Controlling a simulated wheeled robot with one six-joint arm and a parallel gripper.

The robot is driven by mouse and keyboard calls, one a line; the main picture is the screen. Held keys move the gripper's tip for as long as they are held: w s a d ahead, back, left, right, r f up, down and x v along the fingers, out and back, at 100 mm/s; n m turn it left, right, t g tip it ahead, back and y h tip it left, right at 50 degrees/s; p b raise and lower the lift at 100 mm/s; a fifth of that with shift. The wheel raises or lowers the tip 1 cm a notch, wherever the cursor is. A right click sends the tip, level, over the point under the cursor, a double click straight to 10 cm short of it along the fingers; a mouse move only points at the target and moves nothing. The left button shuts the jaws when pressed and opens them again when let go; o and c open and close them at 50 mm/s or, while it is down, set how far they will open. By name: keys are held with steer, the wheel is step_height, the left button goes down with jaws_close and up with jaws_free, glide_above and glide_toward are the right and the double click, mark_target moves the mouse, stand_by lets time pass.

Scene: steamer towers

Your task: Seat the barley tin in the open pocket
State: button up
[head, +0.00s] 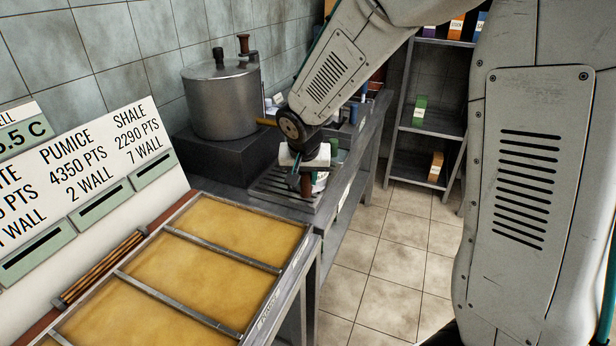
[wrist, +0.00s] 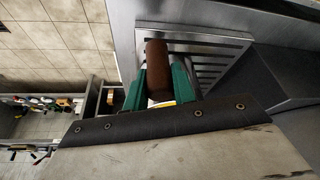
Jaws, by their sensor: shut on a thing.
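My gripper (head: 306,180) is above the slatted metal rack on the counter. In the wrist view its green fingers (wrist: 159,85) are shut on a brown cylinder (wrist: 156,56). The cylinder also shows in the head view (head: 306,187). No label can be read on it, so I cannot tell whether it is the barley tin. A small white and yellow patch shows between the fingers in the wrist view; a whitish labelled thing (head: 320,182) is just beside the gripper in the head view. I cannot make out the open pocket.
The slatted rack (head: 268,190) lies on the counter. A metal pot (head: 222,100) stands on a dark block (head: 215,157) at the left. A tray with amber panels (head: 176,232) and a price board (head: 75,190) are in front. Shelves (head: 432,121) stand behind open tiled floor.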

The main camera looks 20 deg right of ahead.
jaws_close()
steer(key=shift+r, duration=0.15)
steer(key=shift+r, duration=1.9)
steer(key=shift+o, duration=0.6)
jaws_free()
jaws_close()
